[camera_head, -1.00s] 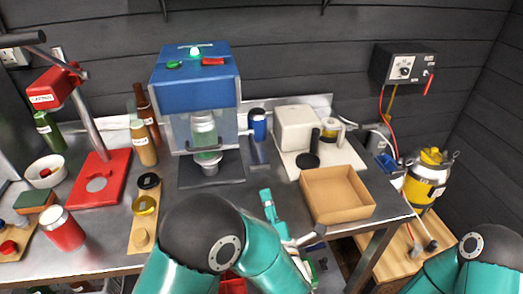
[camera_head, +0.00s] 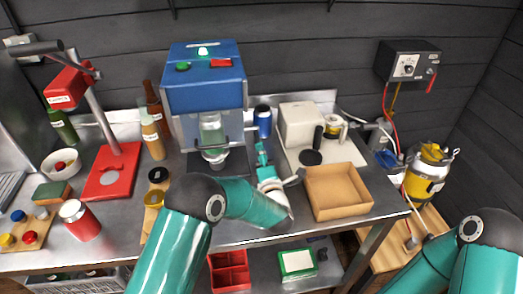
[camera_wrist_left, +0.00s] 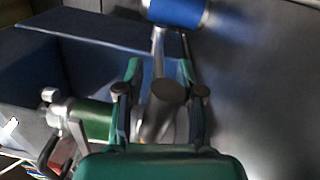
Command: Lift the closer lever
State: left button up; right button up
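A blue-topped machine (camera_head: 205,92) stands at the back of the bench with a clear container (camera_head: 211,130) inside. I take it for the closer, but its label is too small to read. My left gripper (camera_head: 262,150) is at its right front side, fingers pointing to the back. In the left wrist view a metal rod with a dark round-ended handle (camera_wrist_left: 168,93) lies between the open fingers (camera_wrist_left: 160,70); it looks like the lever. I cannot tell whether the fingers touch it. My right gripper is out of view.
A red press (camera_head: 70,85) with a black-handled lever stands at the left, near bottles.

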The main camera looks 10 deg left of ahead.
pick_arm(q)
jog(key=shift+w+a, duration=0.15)
jog(key=shift+w, duration=0.15)
grip_shut()
